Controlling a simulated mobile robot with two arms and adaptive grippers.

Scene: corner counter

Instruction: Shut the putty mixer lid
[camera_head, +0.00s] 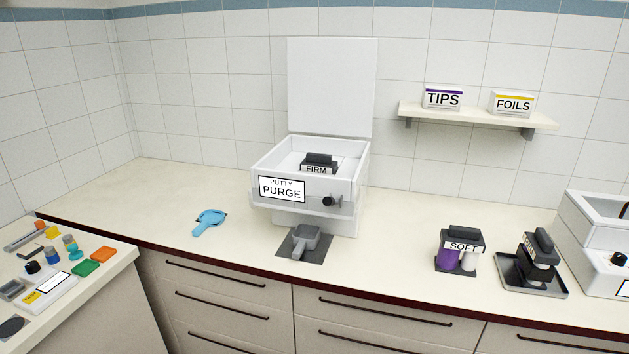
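The putty mixer (312,212) is a white box on the counter in the middle of the head view. A label on its front reads PUTTY PURGE, with a dark knob to the right of it. Its white lid (332,85) stands upright at the back, wide open. A dark cartridge labelled FIRM (318,165) sits inside the open top. A grey tray or scoop (305,241) rests on a dark mat in front of the mixer. Neither of my grippers shows in this view.
A light blue tool (209,222) lies left of the mixer. A SOFT cartridge (460,250) and another on a dark tray (529,284) stand to the right, beside a white machine (600,240). A shelf (476,116) holds TIPS and FOILS boxes.

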